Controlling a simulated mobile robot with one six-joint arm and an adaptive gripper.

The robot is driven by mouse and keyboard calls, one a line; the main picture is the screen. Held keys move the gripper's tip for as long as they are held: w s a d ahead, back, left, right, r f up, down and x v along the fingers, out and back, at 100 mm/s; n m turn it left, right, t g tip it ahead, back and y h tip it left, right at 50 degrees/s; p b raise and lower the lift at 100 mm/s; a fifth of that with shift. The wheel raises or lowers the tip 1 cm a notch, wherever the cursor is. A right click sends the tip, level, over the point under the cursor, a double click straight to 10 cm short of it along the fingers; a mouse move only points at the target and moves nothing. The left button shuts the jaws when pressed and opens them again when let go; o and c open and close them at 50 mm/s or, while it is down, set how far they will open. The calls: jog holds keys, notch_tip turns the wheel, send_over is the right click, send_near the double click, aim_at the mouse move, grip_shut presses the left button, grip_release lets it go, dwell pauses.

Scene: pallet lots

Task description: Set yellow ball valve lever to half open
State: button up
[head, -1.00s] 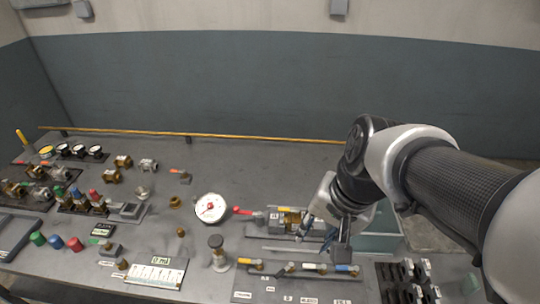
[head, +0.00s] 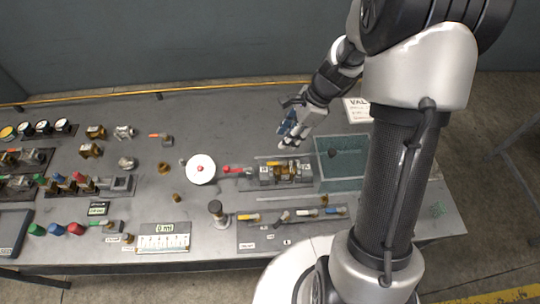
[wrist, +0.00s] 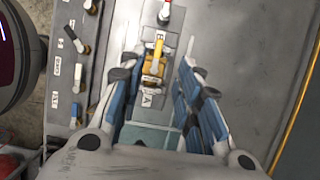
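The yellow lever (wrist: 158,47) sits on a brass valve (wrist: 152,80) in the wrist view. It points roughly along the line between labels B and A. In the head view the same brass valve (head: 287,174) stands on a plate at the bench's middle right, its lever small there. My gripper (head: 288,132) is above the bench, behind the valve. In the wrist view my gripper (wrist: 157,75) is open and empty, its blue-padded fingers on either side of the valve in the picture. I see no contact with the lever.
A row of small levers (head: 304,213) is at the front edge.

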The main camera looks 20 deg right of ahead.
aim_at(268, 163)
jog(key=b+x, duration=0.3)
jog(key=x, duration=1)
jog(key=shift+f, duration=0.1)
jog(key=shift+c, duration=0.2)
grip_shut()
